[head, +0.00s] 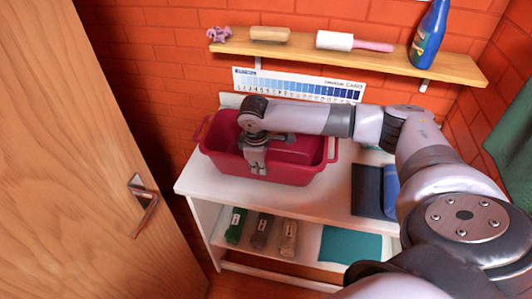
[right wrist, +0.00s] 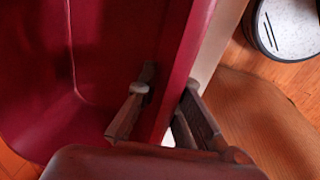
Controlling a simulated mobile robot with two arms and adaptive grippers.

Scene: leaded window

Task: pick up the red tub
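The red tub (head: 310,152) stands upright on the white shelf unit's top, with a handle at each end. My right gripper (head: 257,165) is over the tub's near long wall, pointing down. In the right wrist view, the tub wall (right wrist: 178,60) runs between the two fingers (right wrist: 165,115). One finger is inside the tub and one outside, and they look apart, with some space beside the wall. The tub looks empty where its inside shows; my arm hides part of it. My left gripper is not in view.
A wooden door (head: 75,120) with a handle is at left. A wall shelf (head: 350,56) above holds a brush, a roller and a blue bottle (head: 429,35). A dark tray (head: 368,190) lies right of the tub. Rolled items (head: 262,230) and a teal sheet (head: 350,245) are below.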

